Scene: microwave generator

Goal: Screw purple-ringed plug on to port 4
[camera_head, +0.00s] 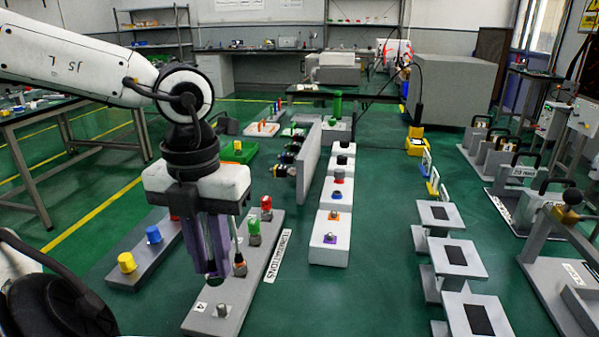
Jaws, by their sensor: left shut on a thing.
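My left gripper (212,268) points down over the near part of the grey board labelled TERMINATIONS (262,262). It is shut on a plug (213,281), of which only a dark, greenish lower end shows between the fingertips. Its ring is hidden by the fingers. A bare metal port (222,310) stands at the near end of the board, beside a small label (200,307) that looks like a 4. The plug is above and slightly left of this port in the picture, apart from it. My right gripper is out of view.
Plugs with red (266,203), green (254,229) and orange (239,261) parts stand on the same board, close right of the gripper. A board with yellow (127,262) and blue caps lies left. White blocks (320,252) stand to the right, with clear green floor between.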

